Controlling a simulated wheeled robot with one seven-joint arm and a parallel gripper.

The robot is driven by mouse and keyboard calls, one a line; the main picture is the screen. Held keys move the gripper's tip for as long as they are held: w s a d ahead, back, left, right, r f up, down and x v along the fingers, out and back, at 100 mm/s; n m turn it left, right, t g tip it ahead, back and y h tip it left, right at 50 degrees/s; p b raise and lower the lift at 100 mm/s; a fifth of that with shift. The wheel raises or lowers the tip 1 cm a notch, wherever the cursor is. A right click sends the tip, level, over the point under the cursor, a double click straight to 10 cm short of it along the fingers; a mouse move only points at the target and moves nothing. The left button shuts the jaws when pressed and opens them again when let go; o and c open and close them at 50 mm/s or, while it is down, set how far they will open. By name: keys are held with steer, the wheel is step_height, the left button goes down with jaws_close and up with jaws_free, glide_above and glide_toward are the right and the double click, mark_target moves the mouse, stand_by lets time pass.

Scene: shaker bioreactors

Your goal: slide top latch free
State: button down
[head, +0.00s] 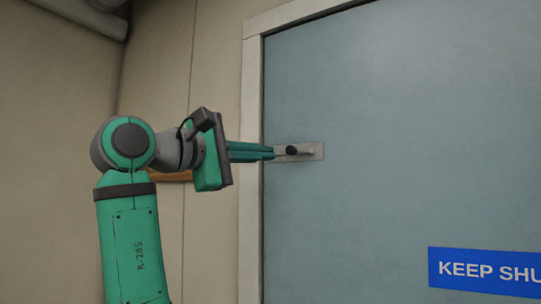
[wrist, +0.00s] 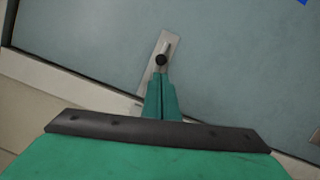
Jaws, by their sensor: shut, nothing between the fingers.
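The top latch (head: 313,151) is a grey metal plate with a bolt and a black knob (head: 292,150), mounted on the blue-grey door (head: 400,120) near its left edge. In the wrist view the latch plate (wrist: 151,75) runs from the door toward the frame, with the black knob (wrist: 161,60) on it. My gripper (head: 272,153) is shut and empty. Its fingertips are just left of the knob in the head view; I cannot tell whether they touch it. The fingers hide the left end of the latch. In the wrist view the fingertips (wrist: 161,76) lie just below the knob.
A pale door frame (head: 252,190) borders the door on the left, with a beige panelled wall (head: 215,60) beyond. A blue "KEEP SHUT"-type sign (head: 485,269), cut off at the edge, is low on the door. The door surface right of the latch is clear.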

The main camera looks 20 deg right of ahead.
steer(key=v, duration=0.6)
steer(key=shift+f, duration=0.1)
stand_by(0.4)
